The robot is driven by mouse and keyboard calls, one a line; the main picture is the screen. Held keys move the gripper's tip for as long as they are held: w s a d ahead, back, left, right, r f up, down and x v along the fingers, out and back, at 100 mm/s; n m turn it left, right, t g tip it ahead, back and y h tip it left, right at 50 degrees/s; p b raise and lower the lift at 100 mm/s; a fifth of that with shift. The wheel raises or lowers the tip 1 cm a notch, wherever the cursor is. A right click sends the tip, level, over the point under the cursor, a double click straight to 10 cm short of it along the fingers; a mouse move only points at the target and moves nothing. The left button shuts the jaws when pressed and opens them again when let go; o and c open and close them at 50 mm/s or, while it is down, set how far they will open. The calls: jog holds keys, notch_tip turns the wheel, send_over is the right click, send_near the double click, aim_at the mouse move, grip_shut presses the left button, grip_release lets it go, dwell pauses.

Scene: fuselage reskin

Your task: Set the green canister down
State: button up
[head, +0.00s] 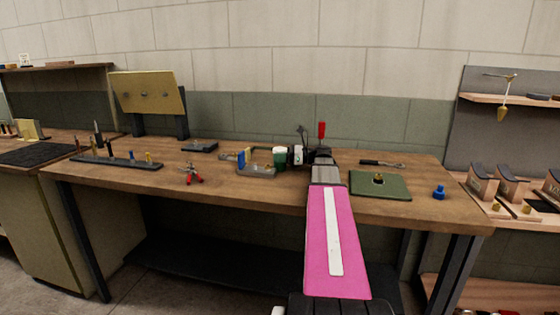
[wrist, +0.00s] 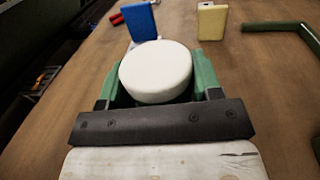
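The green canister (head: 280,161) with its round white lid is on the wooden workbench's middle, at the left of my gripper (head: 286,157) in the head view. In the wrist view the white lid (wrist: 156,73) fills the space between my gripper's fingers (wrist: 158,88), with green parts close on both sides. My gripper looks shut on the canister. The canister's lower body and base are hidden, so I cannot tell whether it touches the bench.
A blue block (wrist: 139,21) and a yellow block (wrist: 211,22) stand beyond the canister, by a grey fixture (head: 257,171). Red-handled pliers (head: 192,178) lie further left. A green mat (head: 380,187) lies right of my arm. Bare bench (head: 220,182) shows between pliers and fixture.

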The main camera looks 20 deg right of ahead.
aim_at(280, 148)
jog(key=shift+c, duration=0.5)
jog(key=shift+r, duration=0.15)
jog(key=shift+r, duration=0.6)
notch_tip(280, 148, up, 2)
jog(key=shift+r, duration=0.15)
jog(key=s+a+r, duration=0.4)
jog(key=a+r, duration=0.3)
jog(key=a, duration=0.4)
jog(key=shift+s, duration=0.2)
jog(key=shift+r, duration=0.1)
